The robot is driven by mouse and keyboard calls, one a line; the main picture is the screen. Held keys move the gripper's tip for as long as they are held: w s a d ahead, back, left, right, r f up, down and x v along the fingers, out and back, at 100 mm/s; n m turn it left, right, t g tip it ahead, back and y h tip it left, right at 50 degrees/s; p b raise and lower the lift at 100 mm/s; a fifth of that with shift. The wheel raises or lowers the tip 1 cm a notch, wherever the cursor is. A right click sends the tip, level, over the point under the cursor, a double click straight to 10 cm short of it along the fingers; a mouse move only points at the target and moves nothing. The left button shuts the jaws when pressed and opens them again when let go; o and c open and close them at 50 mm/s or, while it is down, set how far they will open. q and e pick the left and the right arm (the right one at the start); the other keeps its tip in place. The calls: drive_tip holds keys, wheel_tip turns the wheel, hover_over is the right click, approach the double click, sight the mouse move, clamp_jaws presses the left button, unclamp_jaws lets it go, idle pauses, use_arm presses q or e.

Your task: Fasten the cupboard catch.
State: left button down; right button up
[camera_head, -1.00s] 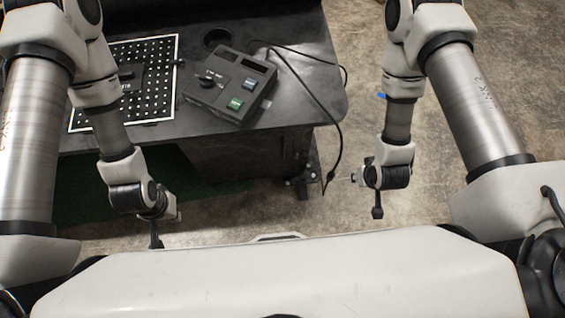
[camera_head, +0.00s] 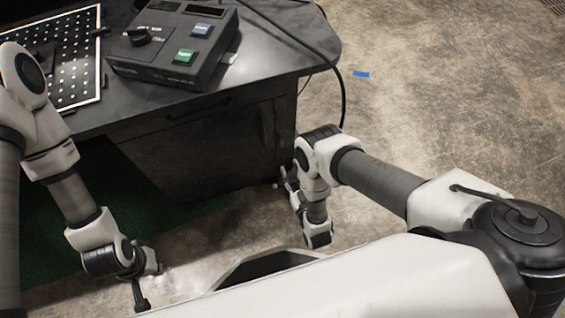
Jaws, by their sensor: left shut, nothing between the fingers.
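The cupboard (camera_head: 205,150) is the dark cabinet under the table top. Its front lies in shadow. A dark curved handle-like part (camera_head: 267,124) shows near its right edge; I cannot tell whether this is the catch or how it is set. My left gripper (camera_head: 141,297) is shut and empty, low at the left in front of the cabinet, apart from it, fingers pointing down. My right arm is bent, with its wrist (camera_head: 318,232) low in front of the cabinet's right corner.
A console (camera_head: 175,45) with a black knob, a green button and a blue button sits on the table top (camera_head: 130,115). A perforated board (camera_head: 75,75) lies to its left. A black cable (camera_head: 290,35) hangs over the right edge. Bare floor with blue tape (camera_head: 361,74) lies right.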

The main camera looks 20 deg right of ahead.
sight(282, 147)
drive_tip(key=w, duration=0.4)
drive_tip(key=w+b, duration=0.1)
drive_tip(key=w, duration=0.2)
drive_tip(key=shift+w+a, duration=0.2)
drive_tip(key=shift+w, duration=0.2)
clamp_jaws()
